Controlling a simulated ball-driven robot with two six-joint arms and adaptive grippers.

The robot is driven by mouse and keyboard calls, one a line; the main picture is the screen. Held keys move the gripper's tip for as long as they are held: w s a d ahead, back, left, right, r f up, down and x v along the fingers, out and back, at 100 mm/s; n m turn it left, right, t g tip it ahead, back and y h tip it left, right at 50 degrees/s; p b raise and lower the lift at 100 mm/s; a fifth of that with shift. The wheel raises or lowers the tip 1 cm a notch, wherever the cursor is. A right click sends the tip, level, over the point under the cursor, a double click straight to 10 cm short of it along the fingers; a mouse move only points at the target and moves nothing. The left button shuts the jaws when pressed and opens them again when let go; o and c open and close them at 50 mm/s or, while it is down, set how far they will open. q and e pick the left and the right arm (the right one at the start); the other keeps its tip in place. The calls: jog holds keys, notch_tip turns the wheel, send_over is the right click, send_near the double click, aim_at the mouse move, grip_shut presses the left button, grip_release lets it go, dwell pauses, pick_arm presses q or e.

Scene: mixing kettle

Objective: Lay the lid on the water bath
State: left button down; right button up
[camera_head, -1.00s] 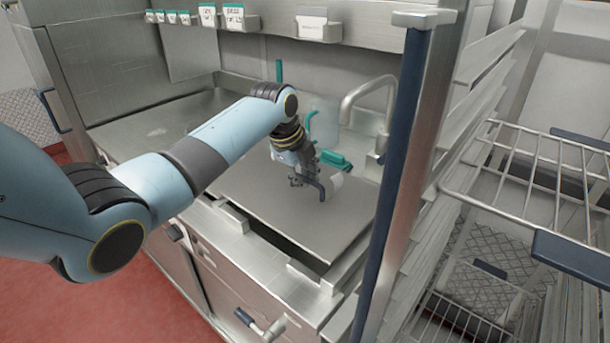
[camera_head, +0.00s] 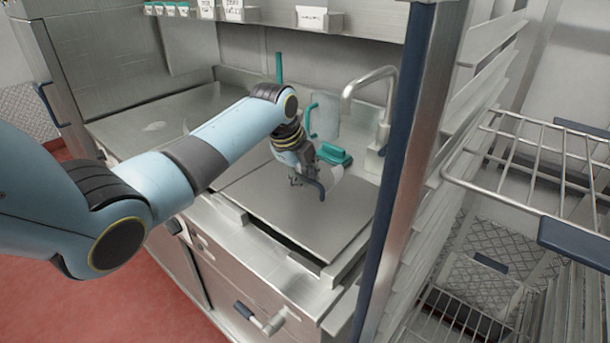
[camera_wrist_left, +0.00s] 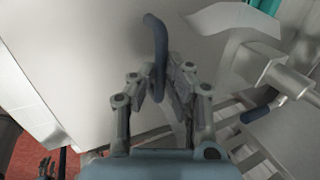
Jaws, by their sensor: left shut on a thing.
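The lid (camera_head: 275,208) is a flat grey metal plate with a curved dark blue handle (camera_wrist_left: 155,45). It lies about level over the water bath (camera_head: 335,285) in the counter, covering most of its opening. A dark gap shows along the lid's front edge. I cannot tell whether the lid rests on the rim or hangs slightly above it. My left gripper (camera_head: 308,180) is shut on the lid's handle; the left wrist view shows its fingers (camera_wrist_left: 160,88) around the handle.
A metal tap (camera_head: 365,85) stands behind the lid, near my left gripper. A teal-handled item (camera_head: 333,154) lies at the back. A blue-edged post (camera_head: 395,180) and wire racks (camera_head: 540,165) stand close on the right. The left counter (camera_head: 155,125) is clear.

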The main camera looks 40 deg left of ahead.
aim_at(306, 179)
pick_arm(q)
jog(key=shift+f, duration=0.1)
jog(key=c, duration=0.8)
grip_release()
jog(key=p+v, duration=0.5)
jog(key=p, duration=0.1)
jog(key=shift+p+v, duration=1)
jog(key=shift+p, duration=0.1)
